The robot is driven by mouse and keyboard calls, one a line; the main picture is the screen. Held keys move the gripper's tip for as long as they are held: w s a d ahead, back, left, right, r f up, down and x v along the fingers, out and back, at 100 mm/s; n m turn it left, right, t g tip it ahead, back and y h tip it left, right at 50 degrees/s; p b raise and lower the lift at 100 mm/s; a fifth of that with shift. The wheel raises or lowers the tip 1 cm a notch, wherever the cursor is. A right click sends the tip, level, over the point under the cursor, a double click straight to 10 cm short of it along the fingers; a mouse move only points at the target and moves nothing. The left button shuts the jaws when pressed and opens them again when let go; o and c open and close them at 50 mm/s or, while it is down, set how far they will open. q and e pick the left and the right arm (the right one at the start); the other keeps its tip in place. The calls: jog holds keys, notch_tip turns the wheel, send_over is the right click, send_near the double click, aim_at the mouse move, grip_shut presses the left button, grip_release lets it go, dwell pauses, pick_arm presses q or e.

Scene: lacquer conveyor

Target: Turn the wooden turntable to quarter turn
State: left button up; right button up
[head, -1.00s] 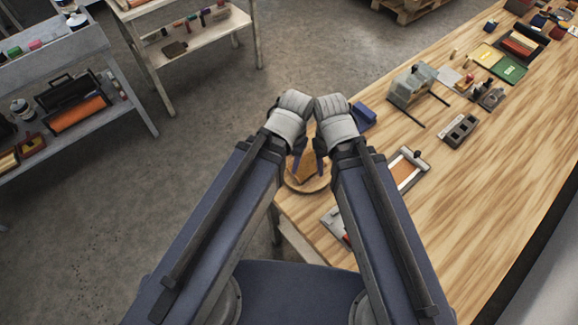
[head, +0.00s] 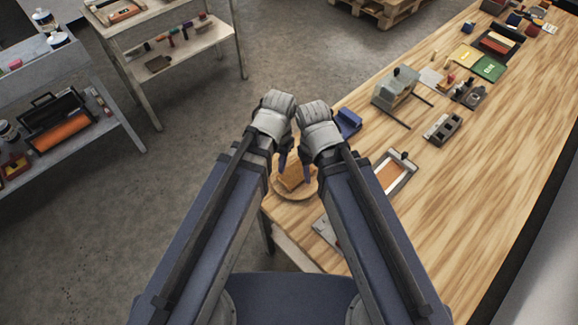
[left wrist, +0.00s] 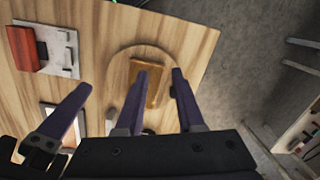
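The round wooden turntable (head: 297,194) lies at the near left corner of the workbench, with a brown wooden block (head: 291,176) on top. In the left wrist view the turntable (left wrist: 118,72) shows as a pale disc and the block (left wrist: 153,90) as a bar across it. My left gripper (left wrist: 158,82) has its two purple fingers apart, over the disc, with the block's lower part seen between them. Contact is unclear. My right gripper (head: 307,172) is beside the block's right side; one of its fingers shows at the left of the wrist view, and its opening is hidden.
A blue block (head: 348,122) and a framed orange screen (head: 393,172) are on the workbench (head: 470,185) close to the right arm. A grey clamp-like device (head: 397,88) stands further back. Shelves (head: 60,140) stand at left across open floor.

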pick_arm(q)
jog(key=w+m, duration=0.1)
jog(key=w, duration=0.1)
jog(key=w+m, duration=0.1)
jog(key=w, duration=0.2)
jog(key=w+d+m, duration=0.1)
jog(key=w, duration=0.2)
jog(key=shift+w+f+h, duration=0.2)
jog(key=shift+f+h, duration=0.2)
jog(key=shift+w+m, duration=0.2)
jog(key=shift+m, duration=0.2)
notch_tip(320, 180, down, 8)
jog(key=b, duration=0.8)
jog(key=shift+r, duration=0.1)
pick_arm(e)
notch_tip(320, 180, down, 9)
jog(key=shift+r, duration=0.2)
pick_arm(q)
grip_shut()
